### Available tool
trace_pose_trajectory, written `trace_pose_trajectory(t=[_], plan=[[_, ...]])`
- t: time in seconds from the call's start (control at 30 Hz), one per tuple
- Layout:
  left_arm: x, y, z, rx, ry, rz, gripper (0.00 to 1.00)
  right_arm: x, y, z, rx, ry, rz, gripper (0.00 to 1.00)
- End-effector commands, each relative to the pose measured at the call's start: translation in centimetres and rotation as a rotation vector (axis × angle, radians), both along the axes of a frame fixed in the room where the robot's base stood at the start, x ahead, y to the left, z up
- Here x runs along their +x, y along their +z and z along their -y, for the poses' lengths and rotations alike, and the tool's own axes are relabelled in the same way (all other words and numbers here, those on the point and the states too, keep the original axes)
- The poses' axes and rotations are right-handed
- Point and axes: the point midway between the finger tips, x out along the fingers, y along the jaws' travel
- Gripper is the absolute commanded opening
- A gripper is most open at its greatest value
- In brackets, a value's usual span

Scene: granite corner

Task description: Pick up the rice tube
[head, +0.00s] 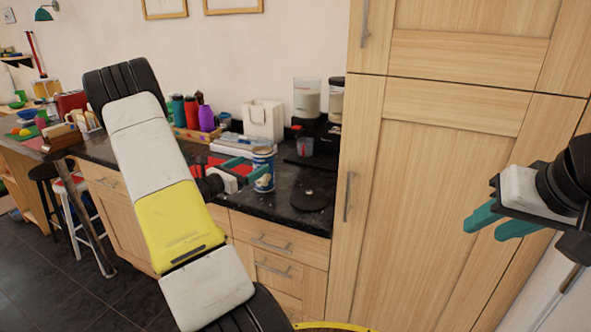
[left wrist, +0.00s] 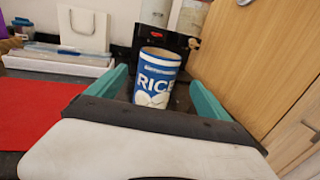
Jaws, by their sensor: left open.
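The rice tube (left wrist: 157,78) is a blue and white cylinder with "RICE" on its label. It stands upright on the dark granite counter (head: 318,208). In the left wrist view it sits between the two teal fingers of my left gripper (left wrist: 157,95), with the fingers apart from it on both sides. In the head view the tube (head: 263,160) is partly covered by my left gripper (head: 250,175), which is open. My right gripper (head: 490,225) hangs in the air at the right, away from the counter, its teal fingers a little apart and empty.
A white bag (head: 263,120) and grain dispensers (head: 307,98) stand behind the tube. A red mat (left wrist: 40,112) lies to its left. A tall wooden cabinet (head: 440,180) closes off the right. A dark round disc (head: 309,199) lies near the counter's front edge.

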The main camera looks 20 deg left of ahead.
Motion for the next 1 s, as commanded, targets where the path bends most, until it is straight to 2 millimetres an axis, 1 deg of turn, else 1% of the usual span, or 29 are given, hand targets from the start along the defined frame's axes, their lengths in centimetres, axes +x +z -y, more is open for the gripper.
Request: trace_pose_trajectory(t=[0.1, 0.27, 0.53, 0.63, 0.8, 0.87, 1.0], plan=[[1.4, 0.1, 0.4, 0.002, -0.002, 0.002, 0.9, 0.0, 0.0, 0.0, 0.0, 0.001, 0.001, 0.36], [2.6, 0.1, 0.8, 0.002, -0.003, -0.001, 0.9, 0.0, 0.0, 0.0, 0.0, 0.001, 0.001, 0.36], [6.4, 0.3, 1.7, 0.002, -0.004, 0.0, 0.9, 0.0, 0.0, 0.0, 0.0, 0.001, 0.001, 0.36], [6.9, 0.3, 1.8, 0.002, -0.003, -0.001, 0.9, 0.0, 0.0, 0.0, 0.0, 0.0, 0.001, 0.36], [6.9, 0.3, 1.8, 0.002, -0.002, -0.001, 0.9, 0.0, 0.0, 0.0, 0.0, 0.001, 0.001, 0.36], [6.9, 0.3, 1.8, 0.002, -0.003, -0.001, 0.79, 0.0, 0.0, 0.0, 0.0, 0.001, 0.001, 0.36], [6.9, 0.3, 1.8, 0.003, -0.003, -0.001, 0.51, 0.0, 0.0, 0.0, 0.0, 0.001, 0.001, 0.36]])
